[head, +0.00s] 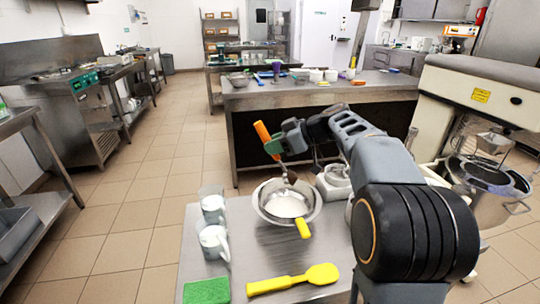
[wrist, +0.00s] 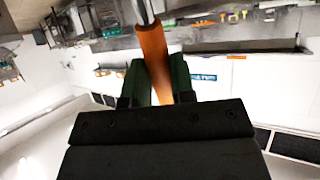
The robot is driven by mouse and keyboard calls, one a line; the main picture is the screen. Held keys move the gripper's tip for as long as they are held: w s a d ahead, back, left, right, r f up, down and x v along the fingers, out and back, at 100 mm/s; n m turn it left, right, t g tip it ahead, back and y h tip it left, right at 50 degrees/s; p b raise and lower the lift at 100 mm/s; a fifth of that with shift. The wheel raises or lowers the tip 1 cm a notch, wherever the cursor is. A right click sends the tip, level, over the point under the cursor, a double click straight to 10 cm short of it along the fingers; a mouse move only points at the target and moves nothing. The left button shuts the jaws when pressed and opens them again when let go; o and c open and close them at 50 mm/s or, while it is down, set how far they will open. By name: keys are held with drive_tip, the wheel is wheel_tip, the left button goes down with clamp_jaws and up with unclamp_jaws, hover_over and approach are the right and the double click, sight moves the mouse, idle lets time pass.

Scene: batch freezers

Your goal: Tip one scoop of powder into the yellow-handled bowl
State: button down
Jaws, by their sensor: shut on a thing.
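My gripper (head: 274,143) is shut on the orange handle of a scoop (head: 262,131). The handle slants, with its top leaning left and its metal end pointing down to the right. The same orange handle (wrist: 153,55) sits between the green fingers of my gripper (wrist: 156,82) in the wrist view. The steel yellow-handled bowl (head: 265,211) stands on the near steel table, its yellow handle toward me. White material lies inside it. The scoop's lower end is at or just above the bowl's far part; I cannot tell if it touches or carries powder.
Two pale jugs (head: 213,240) stand left of the bowl on the steel table (head: 255,263). A green sponge (head: 207,291) and a yellow spatula (head: 293,281) lie in front. A large mixer (head: 480,92) is at right.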

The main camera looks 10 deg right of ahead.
drive_tip(key=shift+s+d+r+t+y+b, duration=0.1)
drive_tip(key=shift+s+d+t+y+b, duration=0.2)
drive_tip(key=shift+b, duration=0.6)
drive_tip(key=shift+s+d+t+y+b, duration=0.1)
drive_tip(key=shift+d+y+b, duration=0.3)
drive_tip(key=shift+b, duration=0.45)
drive_tip(key=shift+s+d+r+b, duration=0.1)
drive_tip(key=shift+d+r+b, duration=0.15)
drive_tip(key=shift+b, duration=0.2)
drive_tip(key=shift+r+y, duration=0.1)
drive_tip(key=shift+y, duration=0.2)
